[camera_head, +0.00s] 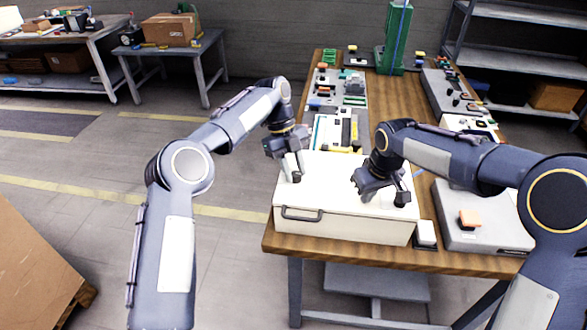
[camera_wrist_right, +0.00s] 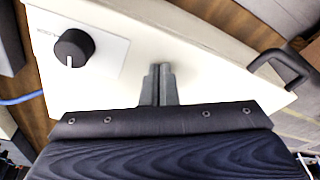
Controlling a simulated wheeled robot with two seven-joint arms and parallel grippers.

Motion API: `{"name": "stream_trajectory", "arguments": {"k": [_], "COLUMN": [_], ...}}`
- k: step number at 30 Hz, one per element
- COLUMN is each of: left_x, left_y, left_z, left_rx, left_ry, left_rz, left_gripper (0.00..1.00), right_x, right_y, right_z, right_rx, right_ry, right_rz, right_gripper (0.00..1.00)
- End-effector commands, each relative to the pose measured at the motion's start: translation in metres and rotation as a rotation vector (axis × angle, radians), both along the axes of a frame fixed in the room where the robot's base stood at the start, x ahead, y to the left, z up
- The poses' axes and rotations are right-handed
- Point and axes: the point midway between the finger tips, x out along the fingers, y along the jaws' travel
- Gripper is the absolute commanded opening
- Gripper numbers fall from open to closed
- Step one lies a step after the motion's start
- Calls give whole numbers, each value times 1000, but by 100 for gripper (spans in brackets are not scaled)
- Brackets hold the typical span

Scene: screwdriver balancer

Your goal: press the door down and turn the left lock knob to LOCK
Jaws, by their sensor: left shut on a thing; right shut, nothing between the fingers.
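A white box (camera_head: 350,227) with a dark front handle (camera_head: 302,214) stands at the table's front edge. Its flat white door (camera_head: 332,180) faces up and looks level. My left gripper (camera_head: 296,177) is shut at the door's left side, on the left lock knob, which its fingers hide. My right gripper (camera_head: 367,196) is shut and empty, its tips low at the door's right part. The right wrist view shows the closed fingertips (camera_wrist_right: 160,70) against the white door surface (camera_wrist_right: 205,50).
Trays of parts (camera_head: 340,90) and a green post (camera_head: 396,40) are behind.

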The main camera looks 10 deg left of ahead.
Motion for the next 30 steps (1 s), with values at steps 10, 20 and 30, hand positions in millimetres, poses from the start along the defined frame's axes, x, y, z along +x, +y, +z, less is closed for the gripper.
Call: {"name": "stream_trajectory", "arguments": {"k": [10,20,30], "left_x": [-1,-1,-1], "left_y": [-2,-2,-2], "left_z": [-2,-2,-2], "left_rx": [0,-1,-1], "left_ry": [7,8,8], "left_rz": [-148,-176,-175], "left_gripper": [5,5,41], "right_x": [0,0,0], "right_y": [-1,-1,-1], "right_z": [-3,-3,-3], "right_rx": [-2,-2,-1], "right_ry": [3,3,3], "right_rz": [0,0,0], "right_gripper": [0,0,0]}}
